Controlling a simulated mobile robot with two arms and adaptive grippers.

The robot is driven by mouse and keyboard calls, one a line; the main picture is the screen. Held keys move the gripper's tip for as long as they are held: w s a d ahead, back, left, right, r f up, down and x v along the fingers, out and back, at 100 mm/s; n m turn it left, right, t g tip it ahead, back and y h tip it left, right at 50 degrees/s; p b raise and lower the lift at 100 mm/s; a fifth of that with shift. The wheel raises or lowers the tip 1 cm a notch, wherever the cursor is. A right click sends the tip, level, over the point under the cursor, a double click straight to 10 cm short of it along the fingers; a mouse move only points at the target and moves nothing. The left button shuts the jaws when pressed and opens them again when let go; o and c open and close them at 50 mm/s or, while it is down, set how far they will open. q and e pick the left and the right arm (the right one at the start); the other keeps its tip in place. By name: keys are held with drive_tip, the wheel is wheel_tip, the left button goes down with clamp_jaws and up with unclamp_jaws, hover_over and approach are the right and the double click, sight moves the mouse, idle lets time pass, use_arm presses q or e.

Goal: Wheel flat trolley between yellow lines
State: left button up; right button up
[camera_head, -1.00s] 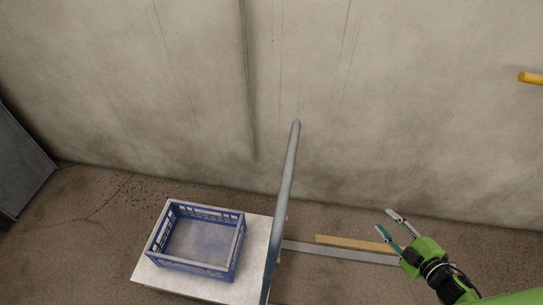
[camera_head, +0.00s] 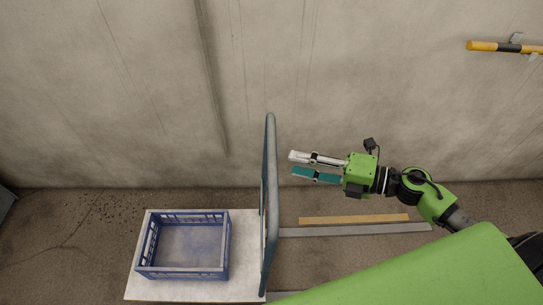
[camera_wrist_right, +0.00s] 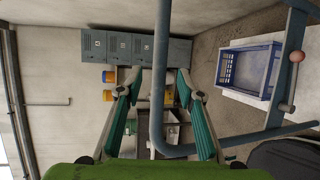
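The flat trolley has a pale deck (camera_head: 245,230) and a tall blue-grey tube handle (camera_head: 270,190) at its right end. In the right wrist view the handle (camera_wrist_right: 160,70) runs down the middle and bends right at the bottom. My right gripper (camera_head: 302,165) is open and points left at the handle, with a small gap between fingertips and tube in the head view. In the right wrist view the tube lines up between the spread fingers (camera_wrist_right: 157,80). A yellowish strip (camera_head: 352,219) lies on the floor right of the trolley. My left gripper is not in view.
A blue crate (camera_head: 143,250) sits on the deck. A grey strip (camera_head: 355,230) lies beside the yellowish one. A concrete wall (camera_head: 120,100) runs behind, with a yellow-black bar (camera_head: 490,46) at right. Grey lockers (camera_wrist_right: 115,47) stand in the right wrist view.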

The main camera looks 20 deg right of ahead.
sight(272, 159)
drive_tip(key=p+x, duration=0.1)
drive_tip(key=x, duration=0.7)
drive_tip(key=shift+w+p, duration=0.1)
drive_tip(key=shift+p, duration=0.25)
drive_tip(key=shift+c, duration=0.3)
clamp_jaws()
